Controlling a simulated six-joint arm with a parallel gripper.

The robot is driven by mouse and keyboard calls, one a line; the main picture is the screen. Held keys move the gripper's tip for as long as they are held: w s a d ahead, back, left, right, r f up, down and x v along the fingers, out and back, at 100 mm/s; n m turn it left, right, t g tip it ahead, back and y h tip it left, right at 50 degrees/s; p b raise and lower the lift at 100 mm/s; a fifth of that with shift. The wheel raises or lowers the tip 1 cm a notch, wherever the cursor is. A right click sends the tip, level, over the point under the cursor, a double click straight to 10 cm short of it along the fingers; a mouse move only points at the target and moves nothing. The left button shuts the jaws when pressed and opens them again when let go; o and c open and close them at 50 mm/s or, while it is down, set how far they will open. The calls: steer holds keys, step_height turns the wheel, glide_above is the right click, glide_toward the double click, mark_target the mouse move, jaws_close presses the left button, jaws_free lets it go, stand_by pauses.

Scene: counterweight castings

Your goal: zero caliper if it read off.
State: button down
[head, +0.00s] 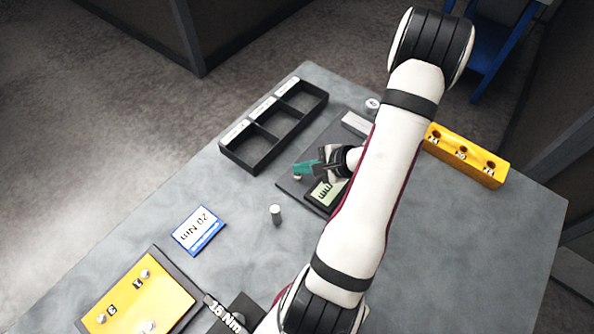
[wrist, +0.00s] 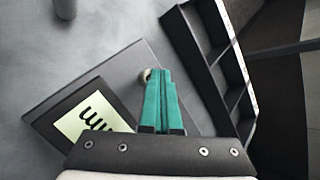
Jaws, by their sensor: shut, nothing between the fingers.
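The caliper station is a dark flat plate (head: 288,186) with a pale green display (head: 325,193); the display also shows in the wrist view (wrist: 75,125). Only "mm" can be read on it; any digits are hidden by my arm or gripper. A small beige round button or knob (head: 297,178) stands near the plate's edge, partly hidden behind a fingertip in the wrist view (wrist: 146,73). My gripper (head: 298,169) has teal fingers, shut and empty, with the tips over or beside this knob. I cannot tell whether they touch it.
A black three-compartment tray (head: 257,167) lies behind the plate. A metal cylinder (head: 276,214) and a blue-edged "20 Nm" card (head: 198,231) lie left of it. A yellow block with holes (head: 466,157) stands right. A yellow board (head: 135,305) is at front left.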

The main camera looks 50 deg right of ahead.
steer(key=shift+r, duration=0.9)
step_height(320, 180, up, 5)
stand_by(0.4)
stand_by(0.5)
